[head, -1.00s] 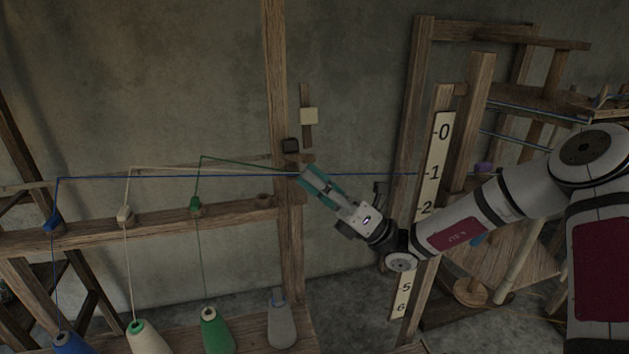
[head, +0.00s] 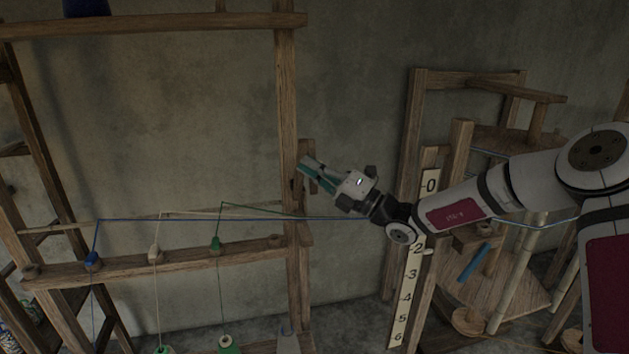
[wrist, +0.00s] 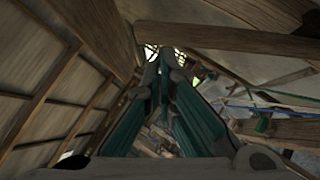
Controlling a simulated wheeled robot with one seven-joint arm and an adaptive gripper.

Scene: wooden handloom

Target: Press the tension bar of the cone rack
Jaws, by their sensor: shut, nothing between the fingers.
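The wooden cone rack, with its upright post (head: 290,110) and its cross rail (head: 190,252), fills the left half of the head view. My gripper (head: 302,164) is shut and empty, its teal fingers angled up and left in front of the post's right side. A short wooden slat (head: 307,146) beside the post shows only in part behind the fingers. I cannot tell whether the fingers touch it, or which part is the tension bar. In the wrist view the closed fingertips (wrist: 166,56) point away toward dark wooden beams.
Blue, white and green threads run from guides on the rail rightward below my gripper. A numbered scale board (head: 407,290) and the loom frame (head: 415,110) stand to the right. A top shelf (head: 150,24) crosses the upper left. Bare wall lies between post and loom.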

